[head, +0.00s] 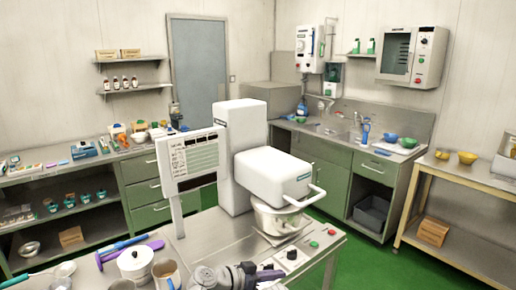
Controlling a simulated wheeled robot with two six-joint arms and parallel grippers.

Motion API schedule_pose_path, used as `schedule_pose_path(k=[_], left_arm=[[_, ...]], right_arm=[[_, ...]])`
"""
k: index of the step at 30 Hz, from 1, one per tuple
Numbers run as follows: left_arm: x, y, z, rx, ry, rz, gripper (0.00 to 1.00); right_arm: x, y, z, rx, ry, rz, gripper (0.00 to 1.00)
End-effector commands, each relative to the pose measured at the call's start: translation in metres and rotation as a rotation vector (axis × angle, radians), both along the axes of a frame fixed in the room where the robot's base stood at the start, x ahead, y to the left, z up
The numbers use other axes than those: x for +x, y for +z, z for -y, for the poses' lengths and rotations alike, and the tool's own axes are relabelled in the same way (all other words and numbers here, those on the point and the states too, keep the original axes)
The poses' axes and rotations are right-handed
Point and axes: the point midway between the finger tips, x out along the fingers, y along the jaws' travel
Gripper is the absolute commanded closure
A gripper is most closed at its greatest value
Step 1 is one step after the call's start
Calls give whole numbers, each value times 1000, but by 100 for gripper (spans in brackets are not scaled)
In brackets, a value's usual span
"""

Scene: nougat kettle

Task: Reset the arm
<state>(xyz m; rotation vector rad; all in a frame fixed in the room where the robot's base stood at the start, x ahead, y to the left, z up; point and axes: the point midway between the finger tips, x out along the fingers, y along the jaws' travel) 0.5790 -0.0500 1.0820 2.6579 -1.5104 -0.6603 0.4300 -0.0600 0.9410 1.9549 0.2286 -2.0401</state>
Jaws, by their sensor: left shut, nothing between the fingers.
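My left gripper (268,272) shows at the bottom edge, low in the middle, dark and partly cut off by the frame. It is shut and empty, near the front of the steel table and left of the mixer's control knobs (291,254). The white kettle machine (273,172) stands on the table behind it, with a pale bowl (280,219) under its head. My right gripper is not in view.
Bare table (212,240) lies between the pot and the kettle machine.

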Motion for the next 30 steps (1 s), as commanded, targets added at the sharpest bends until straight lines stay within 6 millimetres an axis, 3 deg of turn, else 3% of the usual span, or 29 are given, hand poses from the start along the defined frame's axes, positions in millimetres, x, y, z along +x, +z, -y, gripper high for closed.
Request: schedule_pose_path(k=[6, 9, 15, 22, 30], left_arm=[[-31, -81, -61, 285, 126, -405, 100], [-46, -107, -98, 409, 242, -566, 100], [-68, -133, -161, 587, 484, -780, 100], [-90, -142, -221, 730, 762, -925, 100], [-114, -142, -165, 852, 631, -892, 100]], right_arm=[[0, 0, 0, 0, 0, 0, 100], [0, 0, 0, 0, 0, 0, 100], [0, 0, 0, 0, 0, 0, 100], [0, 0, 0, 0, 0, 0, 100], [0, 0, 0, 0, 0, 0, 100]])
